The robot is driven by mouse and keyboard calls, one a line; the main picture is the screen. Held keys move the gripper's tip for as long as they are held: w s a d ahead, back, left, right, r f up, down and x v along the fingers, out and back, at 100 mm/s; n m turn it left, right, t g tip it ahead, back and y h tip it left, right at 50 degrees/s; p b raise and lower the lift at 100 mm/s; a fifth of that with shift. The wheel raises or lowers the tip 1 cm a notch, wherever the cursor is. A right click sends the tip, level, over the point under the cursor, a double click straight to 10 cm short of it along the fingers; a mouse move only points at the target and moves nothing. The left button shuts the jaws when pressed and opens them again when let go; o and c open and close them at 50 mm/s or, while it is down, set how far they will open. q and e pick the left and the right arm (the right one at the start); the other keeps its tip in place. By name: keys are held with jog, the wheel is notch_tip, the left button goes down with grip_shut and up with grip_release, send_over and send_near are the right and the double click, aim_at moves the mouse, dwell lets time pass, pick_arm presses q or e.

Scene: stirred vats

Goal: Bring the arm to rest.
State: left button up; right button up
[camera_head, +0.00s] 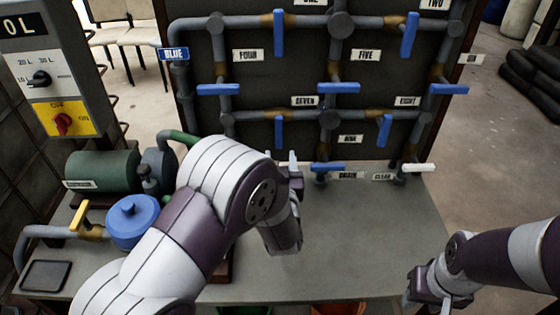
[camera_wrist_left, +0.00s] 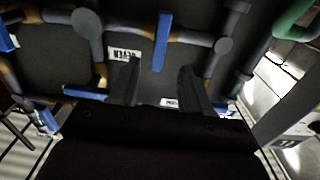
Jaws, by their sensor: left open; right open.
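My left arm (camera_head: 215,195) reaches in from the lower left over the bench, bent in front of the pipe panel. My left gripper (camera_head: 294,172) is mostly hidden behind its own wrist in the head view. In the left wrist view its two dark fingers (camera_wrist_left: 160,80) stand apart with nothing between them, facing the panel. My right gripper (camera_head: 424,288) is low at the right, beside the bench's right edge.
The pipe panel (camera_head: 290,68) with several blue valve handles rises behind the bench (camera_head: 375,235). A green motor (camera_head: 102,171), a blue-lidded pot (camera_head: 133,220) and a yellow-handled valve (camera_head: 80,216) stand at left. A switch box (camera_head: 55,70) is upper left. The bench's right half is clear.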

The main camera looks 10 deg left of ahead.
dwell(0.3)
pick_arm(q)
jog(key=s+d+f+m+g+h+p, duration=0.25)
jog(key=s+d+f+g+h, duration=0.3)
jog(key=s+f+g, duration=0.45)
jog(key=s+a+r+g+p, duration=0.2)
jog(key=s+a+r+g, duration=0.1)
jog(key=s+a+r, duration=0.1)
jog(key=s+a+r+g+p, duration=0.1)
jog(key=s+a+r+g, duration=0.2)
jog(key=s, duration=0.6)
notch_tip(320, 180, up, 3)
jog(key=shift+s+a+f+m+p, duration=0.15)
jog(key=shift+a+m+p, duration=0.25)
jog(key=shift+a, duration=0.4)
jog(key=shift+y, duration=0.25)
